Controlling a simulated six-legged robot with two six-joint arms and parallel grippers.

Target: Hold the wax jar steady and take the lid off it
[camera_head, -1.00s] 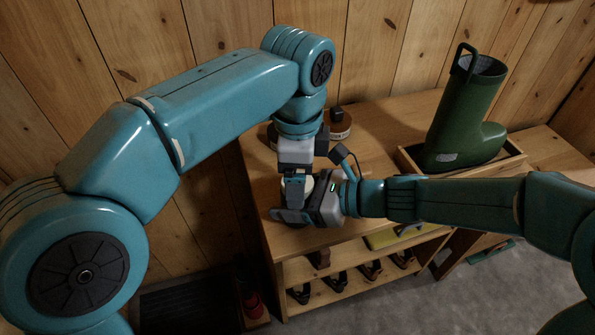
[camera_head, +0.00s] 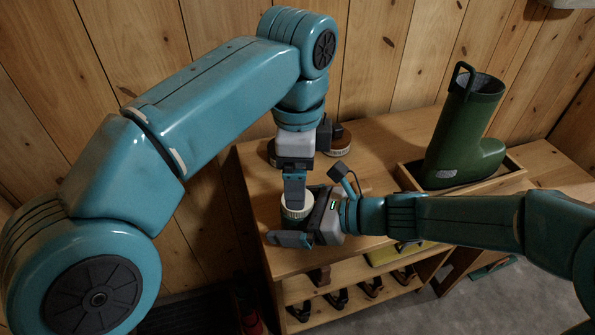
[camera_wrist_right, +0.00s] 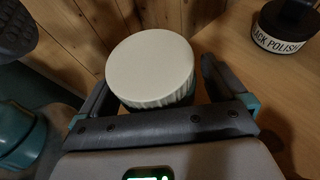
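The wax jar (camera_head: 295,214) stands upright on the bench top, with a pale ribbed lid (camera_wrist_right: 150,66) on it and a dark body below. My right gripper (camera_head: 290,226) reaches in from the right with a finger on either side of the jar. In the right wrist view, bare wood shows between the lid and the right-hand finger, so it looks open around the jar. My left gripper (camera_head: 294,190) points down from above and overlaps the lid in the head view. Its finger opening is hidden. In the right wrist view the lid's top is uncovered.
A polish tin (camera_wrist_right: 284,35) with a dark brush on it stands behind the jar. A green boot (camera_head: 462,130) stands in a wooden tray (camera_head: 510,175) on the right. Shelves under the bench (camera_head: 370,146) hold several small dark items. A planked wall stands behind.

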